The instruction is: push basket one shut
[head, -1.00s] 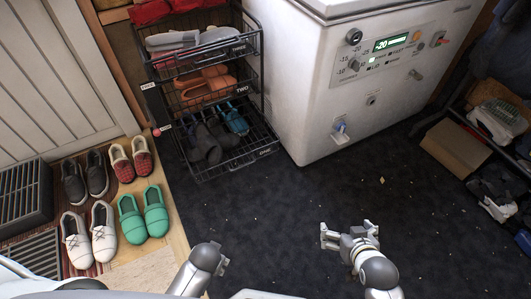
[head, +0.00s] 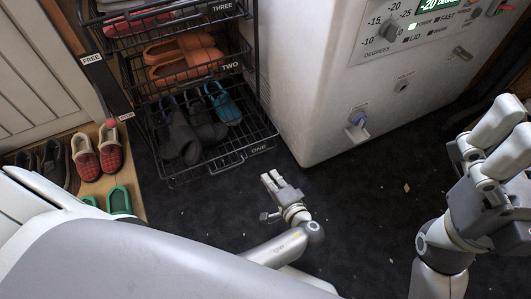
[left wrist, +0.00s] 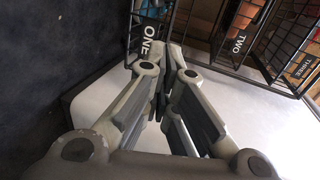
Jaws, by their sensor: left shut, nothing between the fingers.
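Basket one (head: 233,158) is the lowest black wire basket of the rack. It sticks out in front of the baskets above and holds grey shoes (head: 184,135) and blue shoes (head: 222,103). Its ONE label shows in the left wrist view (left wrist: 150,46). My left gripper (head: 271,179) is shut and empty, just in front of the basket's label corner. In the head view a small gap shows between them; contact is unclear in the wrist view. My right gripper (head: 484,138) is at the right, away from the rack; its jaw opening is unclear.
Basket two (head: 232,66) with orange shoes and basket three (head: 222,7) are above. A white freezer (head: 305,100) stands close on the right of the rack. Red shoes (head: 97,150) and green shoes (head: 119,200) are at the left. Dark floor is open in front.

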